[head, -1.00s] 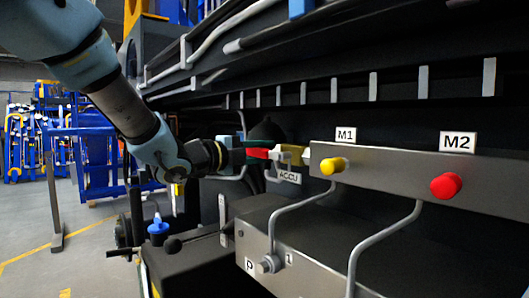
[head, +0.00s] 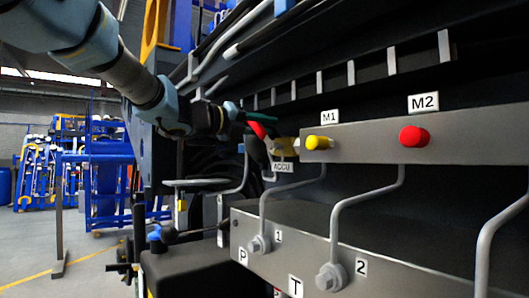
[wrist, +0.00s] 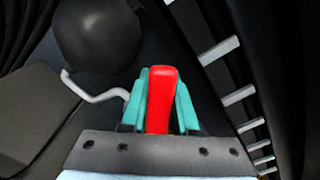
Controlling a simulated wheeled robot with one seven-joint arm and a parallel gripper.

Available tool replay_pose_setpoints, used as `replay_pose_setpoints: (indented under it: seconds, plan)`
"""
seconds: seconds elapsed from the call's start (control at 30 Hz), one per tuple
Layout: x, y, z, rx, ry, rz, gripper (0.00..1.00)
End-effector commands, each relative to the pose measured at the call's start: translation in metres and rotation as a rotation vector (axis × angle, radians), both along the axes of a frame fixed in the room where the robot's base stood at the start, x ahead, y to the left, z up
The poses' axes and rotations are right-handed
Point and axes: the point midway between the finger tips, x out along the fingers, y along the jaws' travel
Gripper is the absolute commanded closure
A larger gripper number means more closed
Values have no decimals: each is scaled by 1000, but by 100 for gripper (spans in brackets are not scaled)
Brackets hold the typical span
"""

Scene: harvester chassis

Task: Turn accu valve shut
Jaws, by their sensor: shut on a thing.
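The accu valve's red handle (head: 257,129) sticks out to the left of its yellow body (head: 287,147), slanting up and away from it. The ACCU label (head: 282,167) hangs just below the body. My gripper (head: 250,120) reaches in from the upper left and is shut on the handle. In the wrist view the red handle (wrist: 161,98) lies between the two teal fingers of my gripper (wrist: 160,103), one on each side. The valve body is hidden in the wrist view.
The manifold bar (head: 375,145) to the right carries a yellow M1 knob (head: 319,143) and a red M2 knob (head: 413,136). Bent grey pipes run below it to a lower block (head: 320,240). A black sphere (wrist: 97,35) sits close to the gripper.

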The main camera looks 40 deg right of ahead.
Motion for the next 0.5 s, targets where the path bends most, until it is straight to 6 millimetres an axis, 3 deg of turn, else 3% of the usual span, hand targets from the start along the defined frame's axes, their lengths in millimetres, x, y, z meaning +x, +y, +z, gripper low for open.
replay_pose_setpoints:
  seconds: [0.5]
  plan:
    - [-35,2,19,-30,-489,-1,100]
